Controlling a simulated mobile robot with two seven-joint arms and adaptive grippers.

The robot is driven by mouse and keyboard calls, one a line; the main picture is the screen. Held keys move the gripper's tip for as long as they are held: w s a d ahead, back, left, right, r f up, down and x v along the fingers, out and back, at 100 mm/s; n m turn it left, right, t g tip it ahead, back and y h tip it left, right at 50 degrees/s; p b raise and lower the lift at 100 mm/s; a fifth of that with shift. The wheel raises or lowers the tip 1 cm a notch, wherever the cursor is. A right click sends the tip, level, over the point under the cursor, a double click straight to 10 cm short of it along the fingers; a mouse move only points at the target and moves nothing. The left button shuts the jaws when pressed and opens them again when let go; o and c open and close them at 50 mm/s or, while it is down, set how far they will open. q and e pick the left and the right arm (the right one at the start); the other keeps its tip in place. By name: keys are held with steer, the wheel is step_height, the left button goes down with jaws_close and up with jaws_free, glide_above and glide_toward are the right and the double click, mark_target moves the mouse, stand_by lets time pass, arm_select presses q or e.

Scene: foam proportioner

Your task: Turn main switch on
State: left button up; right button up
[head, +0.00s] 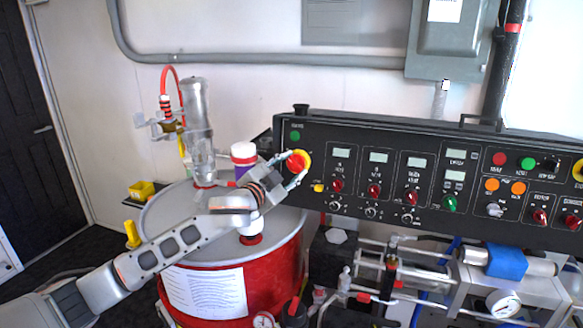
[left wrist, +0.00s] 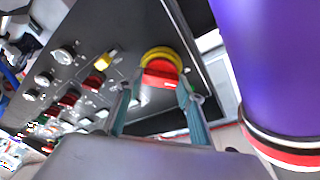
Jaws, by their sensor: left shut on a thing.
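The main switch (head: 296,162) is a red knob on a yellow round plate at the left end of the black control panel (head: 480,222). In the left wrist view the red knob (left wrist: 160,72) shows between my two fingertips, with the yellow ring around its far side. My left gripper (head: 298,169) reaches in from the left and is shut on the knob; it also shows in the left wrist view (left wrist: 156,95). The knob's exact turn angle is hard to tell. My right gripper is in neither view.
A red drum (head: 285,262) with a grey lid stands below my left arm. A purple and white container (head: 243,153) stands close beside my gripper and fills the right of the wrist view (left wrist: 270,60). Several red knobs and a small yellow switch (head: 319,188) lie to the right.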

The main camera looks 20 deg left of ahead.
arm_select(q)
steer(key=m+g, duration=0.1)
steer(key=m, duration=0.4)
steer(key=shift+a+r+h, duration=0.1)
steer(key=shift+r+h, duration=0.05)
steer(key=shift+h, duration=0.25)
steer(key=m+g, duration=0.1)
steer(key=m, duration=0.4)
steer(key=m+g, duration=0.1)
steer(key=m, duration=0.3)
steer(key=shift+r+m+y, duration=0.1)
steer(key=shift+m+y, duration=0.3)
steer(key=shift+m+g+y, duration=0.3)
steer(key=shift+m+g, duration=0.2)
steer(key=shift+m, duration=0.8)
steer(key=o, duration=1.1)
